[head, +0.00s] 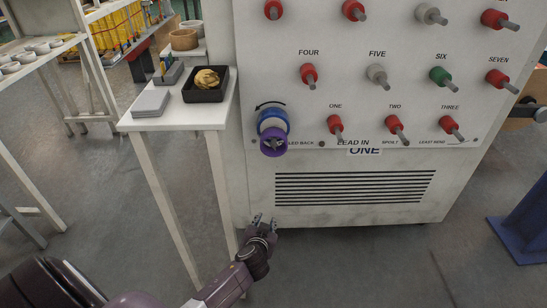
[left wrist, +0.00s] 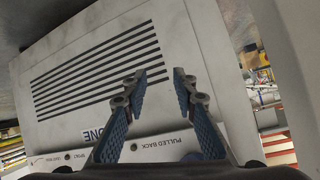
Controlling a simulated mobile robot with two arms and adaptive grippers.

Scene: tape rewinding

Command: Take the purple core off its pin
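The purple core (head: 272,147) sits on a pin at the lower left of the white machine's front panel. A grey pin end shows in its middle. A blue and white roll (head: 272,121) is right behind it, under a curved black arrow. My left gripper (head: 264,219) is below the core, apart from it, in front of the machine's lower left edge. Its fingers are spread with nothing between them; they also show apart in the left wrist view (left wrist: 158,86). The core cannot be made out in the left wrist view. My right gripper is not seen.
Several red pegs, such as the one marked ONE (head: 335,124), stick out of the panel. A vent grille (head: 352,187) lies below. A white side table (head: 213,116) with a black tray (head: 222,85) and a grey box (head: 151,103) stands left of the machine.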

